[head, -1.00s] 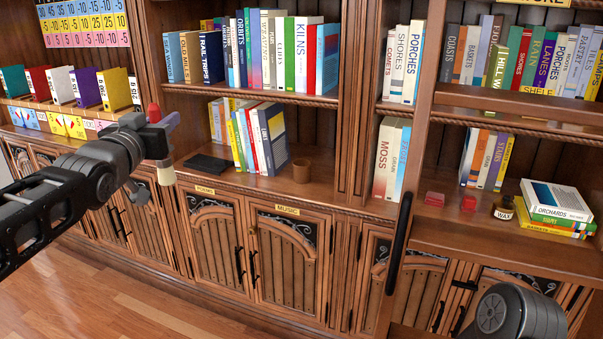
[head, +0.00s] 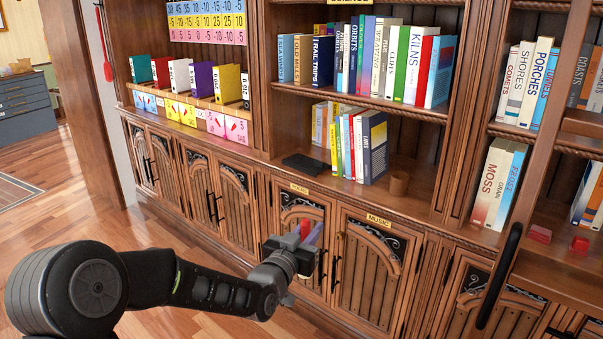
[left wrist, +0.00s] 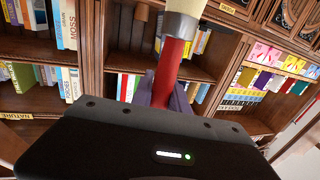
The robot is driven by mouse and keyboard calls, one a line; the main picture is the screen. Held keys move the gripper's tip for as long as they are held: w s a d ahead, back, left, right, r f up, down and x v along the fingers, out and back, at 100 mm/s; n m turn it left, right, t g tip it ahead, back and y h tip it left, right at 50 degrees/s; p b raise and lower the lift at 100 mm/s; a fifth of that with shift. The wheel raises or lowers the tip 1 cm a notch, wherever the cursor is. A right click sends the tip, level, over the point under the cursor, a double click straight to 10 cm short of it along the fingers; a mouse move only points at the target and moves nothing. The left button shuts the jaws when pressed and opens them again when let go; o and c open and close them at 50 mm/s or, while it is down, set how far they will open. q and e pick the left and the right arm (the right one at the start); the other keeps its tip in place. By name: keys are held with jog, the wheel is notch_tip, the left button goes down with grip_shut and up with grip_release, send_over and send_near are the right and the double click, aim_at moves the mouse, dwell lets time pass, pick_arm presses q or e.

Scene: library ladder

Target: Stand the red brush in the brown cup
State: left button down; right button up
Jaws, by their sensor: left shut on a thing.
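My left gripper (head: 312,238) is shut on the red brush (head: 305,228), held in the air in front of the lower cabinet doors. In the left wrist view the brush's red handle (left wrist: 172,68) sits between the purple fingers, with a grey ferrule and cream bristles beyond. In the head view the red end points up, and most of the brush is hidden by the gripper. The brown cup (head: 398,183) stands on the middle shelf, right of the leaning books, up and right of the gripper. My right gripper is out of view.
A dark flat object (head: 305,163) lies on the shelf left of the books (head: 350,140). Two red blocks (head: 540,234) sit on the right shelf, near a dark upright rail (head: 498,275). Coloured binders (head: 180,75) stand at left. The floor at left is open.

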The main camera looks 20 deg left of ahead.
pick_arm(q)
jog(key=s+f+n+y, duration=0.1)
jog(key=s+f+y, duration=0.1)
jog(key=s+f, duration=0.5)
notch_tip(320, 180, down, 5)
jog(key=shift+a+r+n+y, duration=0.1)
jog(key=shift+a+n+y, duration=0.05)
jog(key=shift+n+y, duration=0.2)
